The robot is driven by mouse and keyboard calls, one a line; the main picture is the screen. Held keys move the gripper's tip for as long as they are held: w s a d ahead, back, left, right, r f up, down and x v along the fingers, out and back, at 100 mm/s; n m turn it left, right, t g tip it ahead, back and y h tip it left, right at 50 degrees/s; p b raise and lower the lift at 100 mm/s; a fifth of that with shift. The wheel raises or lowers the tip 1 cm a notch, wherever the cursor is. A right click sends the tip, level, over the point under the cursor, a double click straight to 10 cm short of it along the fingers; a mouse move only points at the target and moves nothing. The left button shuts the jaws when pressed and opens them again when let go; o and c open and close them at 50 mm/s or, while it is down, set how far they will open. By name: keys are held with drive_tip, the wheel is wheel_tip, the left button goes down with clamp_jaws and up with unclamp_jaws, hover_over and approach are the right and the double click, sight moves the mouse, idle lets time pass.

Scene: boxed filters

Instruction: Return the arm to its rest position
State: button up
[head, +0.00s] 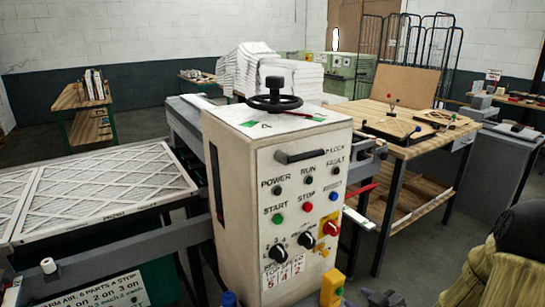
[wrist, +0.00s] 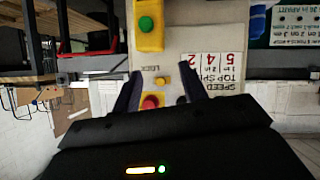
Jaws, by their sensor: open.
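My gripper (wrist: 160,88) is open in the wrist view, its two dark fingers spread in front of the cream control panel. A red button on a yellow mount (wrist: 150,101) shows between the fingers; I cannot tell how far it is from them. Nothing is seen held. In the head view the cream control cabinet (head: 235,215) stands upright in the centre, with a red knob on a yellow plate (head: 331,227) on its front. A small grey shape at the bottom edge may be part of my gripper. Most of my arm is out of view.
A yellow button box (head: 332,288) stands out low before the cabinet; it also shows in the wrist view (wrist: 148,25). A framed filter (head: 100,190) lies on the conveyor at left. A wooden workbench (head: 440,135) stands at right. Some floor is open behind the conveyor.

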drive_tip(key=s+a+r+m+g+h+p, duration=0.2)
drive_tip(key=s+a+r+m+g+p, duration=0.1)
drive_tip(key=s+r, duration=0.3)
drive_tip(key=s+a+r+m+g+h+p, duration=0.2)
drive_tip(key=s+a+r+m+g+p, duration=0.2)
drive_tip(key=s+r, duration=0.3)
drive_tip(key=shift+a+r+g+h+p, duration=0.45)
drive_tip(key=shift+a+g, duration=0.2)
drive_tip(key=shift+g, duration=0.25)
idle(2.8)
drive_tip(key=shift+c, duration=0.7)
